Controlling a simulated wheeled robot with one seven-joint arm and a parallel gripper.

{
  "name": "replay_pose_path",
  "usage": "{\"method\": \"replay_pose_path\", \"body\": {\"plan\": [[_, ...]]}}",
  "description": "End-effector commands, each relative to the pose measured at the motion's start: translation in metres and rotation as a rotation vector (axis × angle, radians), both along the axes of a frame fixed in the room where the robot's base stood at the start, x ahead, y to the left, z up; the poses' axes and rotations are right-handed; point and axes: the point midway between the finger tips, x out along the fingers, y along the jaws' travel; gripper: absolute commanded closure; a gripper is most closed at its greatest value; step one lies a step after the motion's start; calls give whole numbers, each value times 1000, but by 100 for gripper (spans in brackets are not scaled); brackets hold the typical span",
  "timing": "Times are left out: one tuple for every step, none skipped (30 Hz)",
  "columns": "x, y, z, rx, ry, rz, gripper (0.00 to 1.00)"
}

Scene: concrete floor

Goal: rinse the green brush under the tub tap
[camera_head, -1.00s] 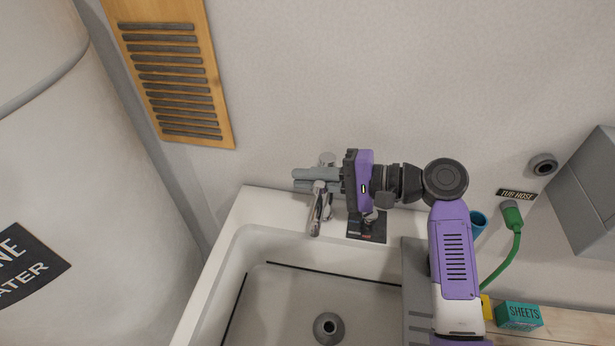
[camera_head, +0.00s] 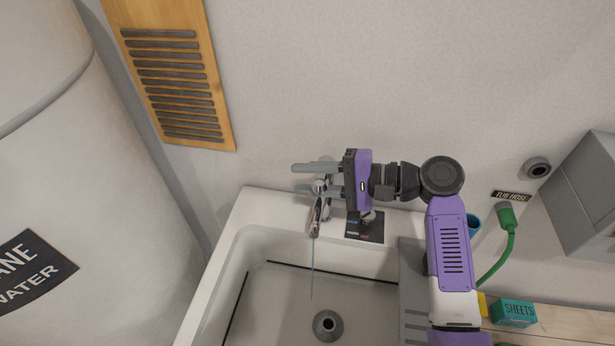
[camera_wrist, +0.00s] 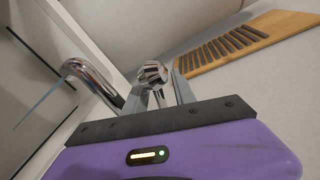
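The chrome tub tap (camera_head: 316,222) stands at the back of the white tub (camera_head: 236,262). A thin stream of water (camera_head: 312,270) falls from its spout into the tub. In the wrist view the stream (camera_wrist: 40,100) also runs from the curved spout (camera_wrist: 98,80). My gripper (camera_head: 312,179) is at the tap's knob, with its two grey fingers spread. In the wrist view the knob (camera_wrist: 153,73) shows between the fingertips, with nothing gripped that I can see. I see no green brush in either view.
A drain (camera_head: 328,325) sits in the tub floor. Right of my arm are a blue cup (camera_head: 475,221), a green hose (camera_head: 513,238) under a "TUB HOSE" label, and a teal "SHEETS" box (camera_head: 514,313) on a wooden counter. A large white tank (camera_head: 80,180) stands left.

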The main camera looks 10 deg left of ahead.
Motion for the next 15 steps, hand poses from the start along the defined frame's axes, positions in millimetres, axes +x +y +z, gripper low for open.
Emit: {"method": "replay_pose_path", "body": {"plan": [[0, 0, 0, 0, 0, 0, 68], [0, -1, 0, 0, 0, 0, 68], [0, -2, 0, 0, -1, 0, 68], [0, -4, 1, 1, -1, -1, 68], [0, -7, 1, 1, -1, -1, 68], [0, -12, 2, 1, -2, -2, 68], [0, -16, 2, 1, -2, -2, 68], [-1, -20, 3, 0, -1, -2, 68], [-1, -27, 4, 0, -1, -4, 68], [-2, -32, 5, 0, -2, -4, 68], [-2, -37, 7, 0, -2, -4, 68], [-3, -44, 8, 1, -2, -3, 68], [-3, -48, 9, 0, -1, -2, 68], [-4, -53, 10, 1, -2, -3, 68], [-4, -58, 12, 1, -2, -3, 68]]}}
